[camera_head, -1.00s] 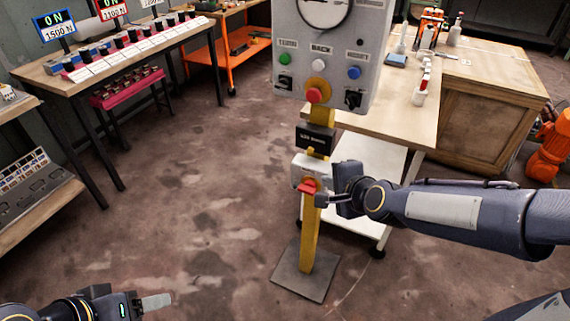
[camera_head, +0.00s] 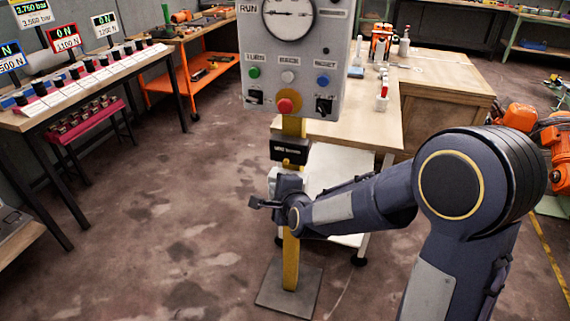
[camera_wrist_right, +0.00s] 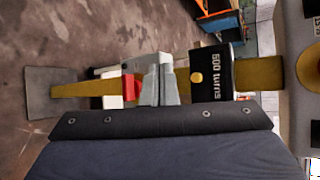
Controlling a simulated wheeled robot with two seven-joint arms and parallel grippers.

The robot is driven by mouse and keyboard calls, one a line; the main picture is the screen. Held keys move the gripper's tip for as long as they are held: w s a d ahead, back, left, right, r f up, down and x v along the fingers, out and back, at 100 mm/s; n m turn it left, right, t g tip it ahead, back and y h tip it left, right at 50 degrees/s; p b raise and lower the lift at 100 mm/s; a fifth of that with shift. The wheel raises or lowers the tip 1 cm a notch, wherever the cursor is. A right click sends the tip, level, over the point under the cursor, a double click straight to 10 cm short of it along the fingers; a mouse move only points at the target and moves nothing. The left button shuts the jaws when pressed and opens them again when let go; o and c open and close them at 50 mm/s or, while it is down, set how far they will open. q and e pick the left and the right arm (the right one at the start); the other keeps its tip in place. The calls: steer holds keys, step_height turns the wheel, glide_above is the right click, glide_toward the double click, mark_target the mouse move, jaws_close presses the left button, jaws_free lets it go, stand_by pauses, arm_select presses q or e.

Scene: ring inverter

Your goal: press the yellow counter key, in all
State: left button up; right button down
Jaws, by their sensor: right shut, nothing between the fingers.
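The yellow counter key (camera_wrist_right: 196,78) is a small round button on the black counter box (camera_wrist_right: 222,72) marked "500 turns" in the right wrist view. In the head view the black counter box (camera_head: 289,150) sits on the yellow post below the grey panel. My right gripper (camera_wrist_right: 162,65) is shut and empty, its pale fingers beside the key and apart from it in the picture. In the head view the right gripper (camera_head: 288,184) is in front of the post, just below the counter box. My left gripper is out of view.
A white box (camera_wrist_right: 150,65) with a red part (camera_wrist_right: 128,88) is on the post, partly behind my fingers. The grey panel (camera_head: 330,60) above carries a red stop button (camera_head: 285,106), other buttons and a dial. A workbench (camera_head: 365,125) stands behind.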

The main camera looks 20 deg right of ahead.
mark_target(286, 162)
steer(key=w+d+b, duration=0.2)
steer(key=w+d, duration=0.2)
steer(key=w, duration=0.2)
steer(key=shift+w+d, duration=0.1)
steer(key=shift+b, duration=0.3)
stand_by(1.7)
steer(key=shift+w+d+b, duration=0.25)
steer(key=shift+w+b, duration=0.1)
steer(key=shift+b, duration=0.05)
steer(key=shift+w+d+b, duration=0.3)
steer(key=shift+w+b, duration=0.1)
stand_by(0.9)
steer(key=shift+s+a+p, duration=0.35)
steer(key=shift+s+a, duration=0.15)
steer(key=shift+s, duration=0.25)
